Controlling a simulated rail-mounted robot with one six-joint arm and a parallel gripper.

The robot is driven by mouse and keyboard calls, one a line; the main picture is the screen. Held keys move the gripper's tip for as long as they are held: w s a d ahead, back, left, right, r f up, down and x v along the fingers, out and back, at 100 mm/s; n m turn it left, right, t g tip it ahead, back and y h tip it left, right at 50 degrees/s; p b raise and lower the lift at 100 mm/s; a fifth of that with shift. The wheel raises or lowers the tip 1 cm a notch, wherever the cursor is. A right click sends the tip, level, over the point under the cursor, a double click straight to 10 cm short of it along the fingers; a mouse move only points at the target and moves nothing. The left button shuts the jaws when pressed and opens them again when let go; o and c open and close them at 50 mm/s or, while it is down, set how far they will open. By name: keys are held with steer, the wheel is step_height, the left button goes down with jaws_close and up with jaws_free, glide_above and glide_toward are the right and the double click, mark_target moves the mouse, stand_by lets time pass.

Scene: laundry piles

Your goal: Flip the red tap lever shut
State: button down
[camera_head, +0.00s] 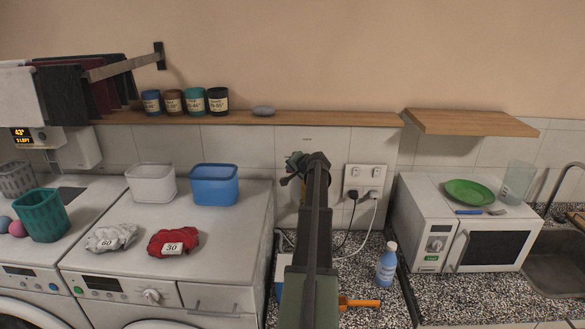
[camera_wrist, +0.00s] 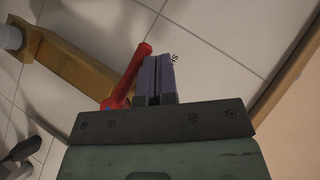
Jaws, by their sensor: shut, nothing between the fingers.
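The red tap lever (camera_wrist: 130,75) shows in the wrist view, slanting up and to the right from its pivot beside a brass-coloured tap body (camera_wrist: 72,62). My gripper (camera_wrist: 158,60) has its two purple fingers together and empty. They lie just right of the lever, very close to it; I cannot tell whether they touch. In the head view my gripper (camera_head: 293,163) is up against the tiled wall, and my arm hides the tap and lever there.
A socket plate (camera_head: 365,181) with plugs and cables is on the wall right of my arm. A blue bottle (camera_head: 386,266) and an orange-handled tool (camera_head: 358,303) are on the speckled counter. A wooden shelf (camera_head: 300,118) with jars runs above. A blue bin (camera_head: 214,186) stands left.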

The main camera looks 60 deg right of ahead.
stand_by(0.5)
steer(key=s+a+r+p, duration=0.3)
steer(key=a+r+p, duration=0.3)
steer(key=r+p, duration=0.5)
steer(key=shift+s+a, duration=0.15)
steer(key=shift+s, duration=0.05)
